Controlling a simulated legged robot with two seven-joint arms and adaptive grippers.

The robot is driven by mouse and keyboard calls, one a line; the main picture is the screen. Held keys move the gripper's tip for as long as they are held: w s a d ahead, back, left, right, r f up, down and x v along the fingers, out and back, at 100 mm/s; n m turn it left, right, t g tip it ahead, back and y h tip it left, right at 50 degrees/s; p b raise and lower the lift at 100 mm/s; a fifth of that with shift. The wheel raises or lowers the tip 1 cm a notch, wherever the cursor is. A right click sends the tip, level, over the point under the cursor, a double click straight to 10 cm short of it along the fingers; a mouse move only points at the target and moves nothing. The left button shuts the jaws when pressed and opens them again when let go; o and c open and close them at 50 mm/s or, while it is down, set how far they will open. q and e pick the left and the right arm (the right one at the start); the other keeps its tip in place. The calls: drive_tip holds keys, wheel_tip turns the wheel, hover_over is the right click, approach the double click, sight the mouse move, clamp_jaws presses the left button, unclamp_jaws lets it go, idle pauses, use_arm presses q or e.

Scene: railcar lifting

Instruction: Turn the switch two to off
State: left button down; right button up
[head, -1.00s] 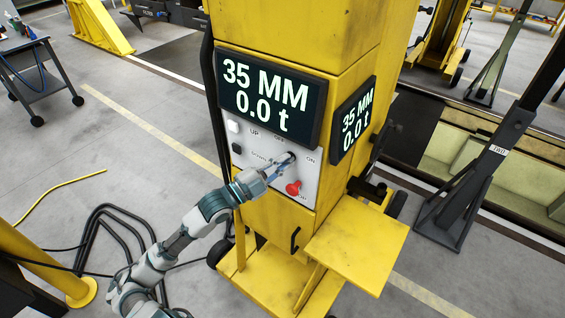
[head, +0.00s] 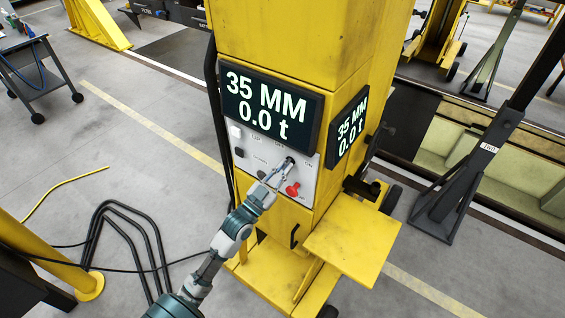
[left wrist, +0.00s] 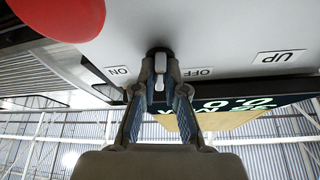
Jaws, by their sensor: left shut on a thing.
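The switch is a small dark rotary knob (left wrist: 158,52) on the light grey panel (left wrist: 220,30) of the yellow lifting jack, with ON and OFF labels beside it in the left wrist view. In the head view the knob (head: 291,160) shows only as a dark spot at the fingertips. My left gripper (head: 283,170) reaches it from the lower left. In the left wrist view its two fingers (left wrist: 168,88) are closed around a pale part of the knob. The fingers partly hide the knob, so I cannot tell its exact setting. My right gripper is out of view.
A red knob (head: 292,190) sits just below right of the switch, with a white button (head: 235,131) and a black button (head: 239,152) at left. The display (head: 265,103) reads 35 MM, 0.0 t. A yellow shelf (head: 352,238) juts out at lower right.

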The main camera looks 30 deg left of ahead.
use_arm(q)
drive_tip(key=shift+d+f+n+y+p, duration=0.15)
drive_tip(key=shift+n+y+p, duration=0.35)
drive_tip(key=shift+n, duration=0.5)
drive_tip(key=shift+f+n+y+p, duration=0.15)
drive_tip(key=shift+n+y+p, duration=0.35)
drive_tip(key=shift+n, duration=0.5)
drive_tip(key=c, duration=1.3)
unclamp_jaws()
drive_tip(key=shift+o, duration=0.4)
drive_tip(key=shift+r, duration=0.15)
drive_tip(key=v, duration=1.2)
drive_tip(key=shift+f, duration=0.3)
drive_tip(key=shift+w, duration=0.15)
